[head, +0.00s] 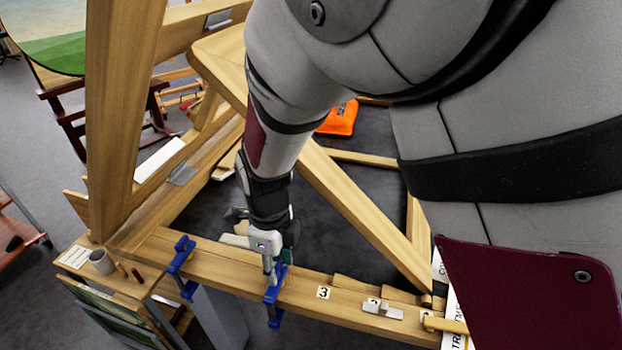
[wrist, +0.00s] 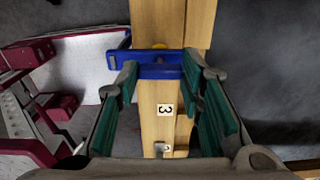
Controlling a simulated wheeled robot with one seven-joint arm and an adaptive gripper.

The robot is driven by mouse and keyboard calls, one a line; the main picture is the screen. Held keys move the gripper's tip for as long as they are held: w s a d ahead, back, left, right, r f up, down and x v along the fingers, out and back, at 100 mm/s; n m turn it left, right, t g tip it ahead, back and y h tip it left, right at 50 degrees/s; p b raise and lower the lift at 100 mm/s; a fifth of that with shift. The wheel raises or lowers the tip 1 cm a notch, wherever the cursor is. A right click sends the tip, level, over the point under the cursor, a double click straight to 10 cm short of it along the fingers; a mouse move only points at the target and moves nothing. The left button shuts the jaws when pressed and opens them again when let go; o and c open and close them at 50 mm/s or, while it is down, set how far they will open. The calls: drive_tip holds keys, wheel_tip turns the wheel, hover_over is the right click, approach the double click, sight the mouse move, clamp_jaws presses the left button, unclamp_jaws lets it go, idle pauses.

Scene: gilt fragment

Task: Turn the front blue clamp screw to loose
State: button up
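Two blue clamps grip the long wooden beam (head: 225,270) in the head view. One clamp (head: 180,255) is at the left; the other clamp (head: 274,298) is nearer the camera, directly under my gripper (head: 270,268). In the wrist view, a blue clamp (wrist: 158,71) lies across the beam (wrist: 172,20) between the far ends of my gripper's green-padded fingers (wrist: 160,80). The fingers are spread wide, with nothing held. I cannot tell whether either finger touches the clamp. The screw of this clamp is not clearly visible.
A number 3 label (head: 323,293) and small metal plates (head: 382,309) lie along the beam to the right. A grey mug (head: 102,262) stands on the ledge at left. A diagonal wooden brace (head: 365,212) and a thick upright post (head: 118,120) flank my arm.

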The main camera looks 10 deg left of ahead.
drive_tip(key=c, duration=0.3)
drive_tip(key=shift+n, duration=0.3)
